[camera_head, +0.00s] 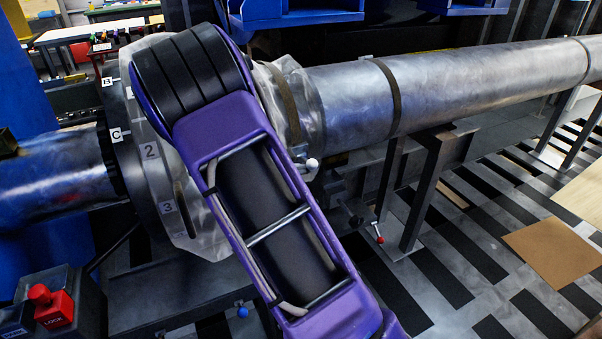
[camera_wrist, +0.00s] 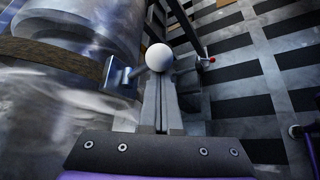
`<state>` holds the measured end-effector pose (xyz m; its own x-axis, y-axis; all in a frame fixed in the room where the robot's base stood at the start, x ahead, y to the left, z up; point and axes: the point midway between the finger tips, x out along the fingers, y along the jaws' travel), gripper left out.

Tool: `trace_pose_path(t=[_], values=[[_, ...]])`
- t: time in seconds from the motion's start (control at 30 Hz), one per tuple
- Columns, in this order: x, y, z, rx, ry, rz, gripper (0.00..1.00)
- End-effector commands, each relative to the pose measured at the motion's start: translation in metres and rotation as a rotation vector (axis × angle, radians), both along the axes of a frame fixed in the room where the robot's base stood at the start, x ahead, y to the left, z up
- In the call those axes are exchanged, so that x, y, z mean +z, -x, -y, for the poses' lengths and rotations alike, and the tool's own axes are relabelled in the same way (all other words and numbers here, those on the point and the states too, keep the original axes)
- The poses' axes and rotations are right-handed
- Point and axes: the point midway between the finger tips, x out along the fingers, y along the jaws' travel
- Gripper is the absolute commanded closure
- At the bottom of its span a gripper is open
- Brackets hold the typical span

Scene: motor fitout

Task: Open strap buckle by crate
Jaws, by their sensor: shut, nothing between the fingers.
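In the wrist view a brown strap (camera_wrist: 50,62) runs around a silver cylinder under clear wrap. At its right end is a grey metal buckle (camera_wrist: 122,78), with a lever ending in a white ball knob (camera_wrist: 159,57). My gripper (camera_wrist: 161,85) is shut and empty, its fingertips just below the knob in the picture; I cannot tell whether they touch it. In the head view the strap (camera_head: 284,103) and the white knob (camera_head: 312,163) show just right of my purple arm, which hides my gripper. I cannot make out a crate.
A long metal shaft (camera_head: 480,85) with a second dark strap (camera_head: 391,97) extends right on a stand (camera_head: 428,180). A red-tipped lever (camera_head: 379,238) is below it. A red LOCK button box (camera_head: 52,305) is lower left. A brown mat (camera_head: 555,248) lies on the striped floor.

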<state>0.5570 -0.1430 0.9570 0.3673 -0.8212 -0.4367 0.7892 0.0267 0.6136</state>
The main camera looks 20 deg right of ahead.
Motion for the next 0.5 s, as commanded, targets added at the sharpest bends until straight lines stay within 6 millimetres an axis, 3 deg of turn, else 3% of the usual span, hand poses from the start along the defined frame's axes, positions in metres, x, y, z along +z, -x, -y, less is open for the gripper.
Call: trace_pose_path(t=[0.5], values=[[0.019,-0.004,0.001,-0.004,0.003,0.004,1.00]])
